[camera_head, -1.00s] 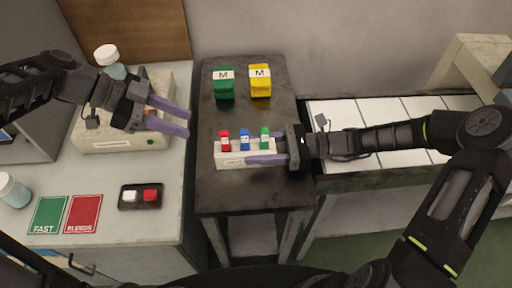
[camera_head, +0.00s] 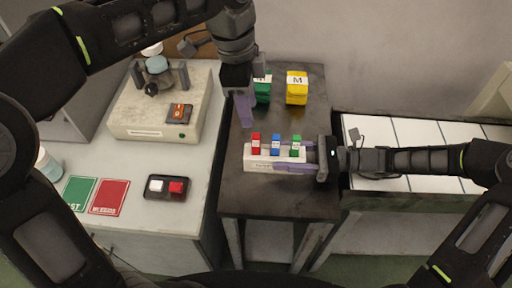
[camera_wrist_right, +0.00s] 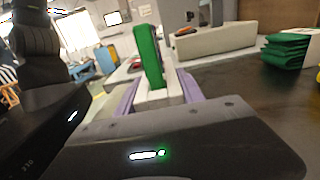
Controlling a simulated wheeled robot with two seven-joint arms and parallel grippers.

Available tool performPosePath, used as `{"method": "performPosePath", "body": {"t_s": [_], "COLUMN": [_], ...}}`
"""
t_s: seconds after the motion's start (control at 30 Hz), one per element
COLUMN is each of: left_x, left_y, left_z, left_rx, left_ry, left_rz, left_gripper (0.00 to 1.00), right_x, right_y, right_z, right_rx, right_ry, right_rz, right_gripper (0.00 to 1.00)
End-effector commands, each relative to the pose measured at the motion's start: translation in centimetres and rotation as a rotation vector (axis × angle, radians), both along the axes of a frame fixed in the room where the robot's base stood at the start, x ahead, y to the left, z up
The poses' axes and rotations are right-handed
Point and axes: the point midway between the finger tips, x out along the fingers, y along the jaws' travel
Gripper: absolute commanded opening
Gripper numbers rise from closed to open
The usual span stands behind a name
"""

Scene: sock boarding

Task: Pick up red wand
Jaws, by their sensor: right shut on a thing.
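The red wand (camera_head: 256,144) stands upright at the left end of a white rack (camera_head: 262,164) on the dark table. A blue wand (camera_head: 276,145) and a green wand (camera_head: 296,147) stand to its right. My right gripper (camera_head: 302,156) is shut on the right end of the rack. In the right wrist view the green wand (camera_wrist_right: 148,56) rises between its purple fingers and hides the other wands. My left gripper (camera_head: 245,110) points down above and slightly left of the red wand, apart from it; its finger gap cannot be made out.
Green folded items (camera_head: 262,90) and yellow ones (camera_head: 297,90) lie behind the rack. On the left counter are a beige device (camera_head: 150,122), a two-button box (camera_head: 167,187) and green and red cards (camera_head: 109,197). A white-panelled conveyor (camera_head: 420,132) lies right.

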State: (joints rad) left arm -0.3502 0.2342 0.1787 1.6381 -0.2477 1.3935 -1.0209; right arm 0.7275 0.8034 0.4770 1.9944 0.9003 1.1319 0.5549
Motion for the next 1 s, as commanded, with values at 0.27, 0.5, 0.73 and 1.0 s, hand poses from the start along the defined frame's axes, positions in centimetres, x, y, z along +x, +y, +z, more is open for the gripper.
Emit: {"method": "performPosePath", "body": {"t_s": [0.27,0.5,0.73,1.0], "left_x": [-0.1,-0.1,-0.2,-0.1], "left_y": [0.0,-0.1,-0.5,-0.8], "left_z": [0.0,-0.9,-4.6,-6.9], "left_rx": [-0.002,-0.001,-0.001,-0.003], "left_ry": [0.007,0.010,0.012,0.008], "left_rz": [0.036,0.035,0.034,0.035], "left_gripper": [0.40,0.40,0.40,0.40], "right_x": [0.0,0.0,0.0,0.0], "right_y": [0.0,0.0,0.0,0.0], "right_z": [0.0,0.0,0.0,0.0], "right_rx": [0.000,0.000,0.000,0.000], "right_ry": [0.000,0.000,0.000,0.000], "right_rz": [0.000,0.000,0.001,0.000], "right_gripper": [0.00,0.00,0.00,0.00]}}
